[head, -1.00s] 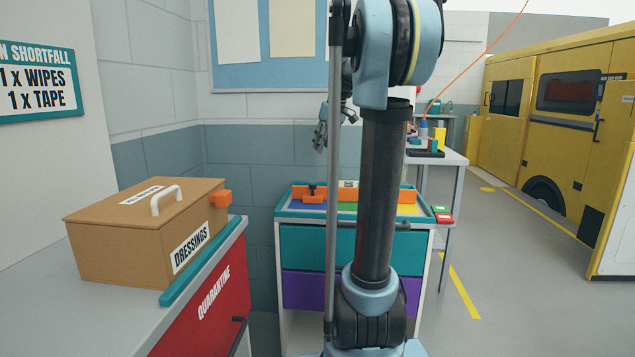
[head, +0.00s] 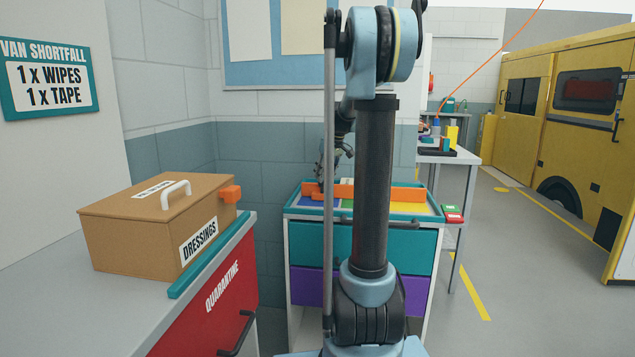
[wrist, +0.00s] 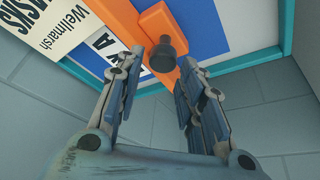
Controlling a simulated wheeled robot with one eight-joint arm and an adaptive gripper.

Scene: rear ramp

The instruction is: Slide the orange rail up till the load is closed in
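The orange rail (head: 405,194) lies across the top of the teal-edged cart tray (head: 420,217). Its left end carries an orange block with a black knob, hidden behind my gripper in the head view. In the wrist view the orange rail (wrist: 128,22) runs to the block, and the black knob (wrist: 163,54) stands up from it. A white pack marked MASKS and Wellmarsh (wrist: 62,30) lies beside the rail. My gripper (wrist: 159,66) is open, with its fingertips apart on either side of the knob in this view. In the head view my gripper (head: 326,170) is low at the rail's left end.
A cardboard DRESSINGS box (head: 140,232) stands on the grey counter (head: 60,310) at left, above a red QUARANTINE drawer (head: 225,305). A block wall (head: 262,145) is close behind the cart. Clear floor (head: 520,270) lies at right, before the yellow van (head: 560,100).

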